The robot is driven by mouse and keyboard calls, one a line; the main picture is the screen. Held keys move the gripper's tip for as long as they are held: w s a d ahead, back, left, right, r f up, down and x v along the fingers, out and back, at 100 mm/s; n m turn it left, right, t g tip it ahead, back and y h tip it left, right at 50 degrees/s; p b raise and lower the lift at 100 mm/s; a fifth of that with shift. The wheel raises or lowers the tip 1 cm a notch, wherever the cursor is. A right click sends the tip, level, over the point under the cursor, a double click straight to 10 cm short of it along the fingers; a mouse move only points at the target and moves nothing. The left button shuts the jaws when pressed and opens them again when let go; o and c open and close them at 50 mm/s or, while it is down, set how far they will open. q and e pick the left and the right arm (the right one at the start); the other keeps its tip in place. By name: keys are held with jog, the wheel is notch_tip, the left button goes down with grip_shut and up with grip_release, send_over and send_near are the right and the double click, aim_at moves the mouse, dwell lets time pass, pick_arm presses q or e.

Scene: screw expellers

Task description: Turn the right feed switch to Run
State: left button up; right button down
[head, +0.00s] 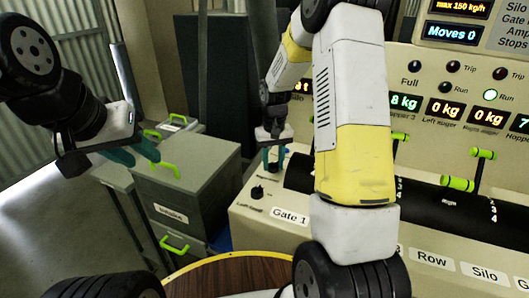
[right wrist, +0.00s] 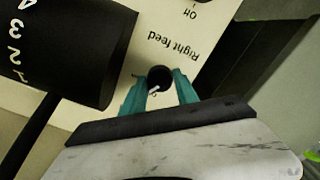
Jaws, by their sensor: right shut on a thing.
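The right feed switch is a round black knob (right wrist: 158,78) with a white pointer mark, beside the upside-down label "Right feed" in the right wrist view. The mark points to the lower left there. My right gripper (right wrist: 160,92) has its teal fingers shut on the knob, one on each side. In the head view my right gripper (head: 273,160) reaches down to the panel's back left corner and hides most of the knob. The Run marking of this switch cannot be read. My left gripper (head: 143,157) is open and empty, at the left above the grey boxes.
The left feed switch (head: 257,192) stands just in front of my right gripper. A black cylinder (head: 298,173) lies close to its right. The upper panel has a lit green Run lamp (head: 490,95) and a dark Run lamp (head: 445,87). Grey boxes (head: 185,180) with green handles stand left.

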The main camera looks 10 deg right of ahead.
jog(key=m, duration=0.5)
jog(key=shift+m, duration=0.4)
dwell(0.4)
jog(key=c, duration=0.9)
grip_release()
jog(key=shift+c, duration=0.2)
jog(key=shift+r, duration=3.95)
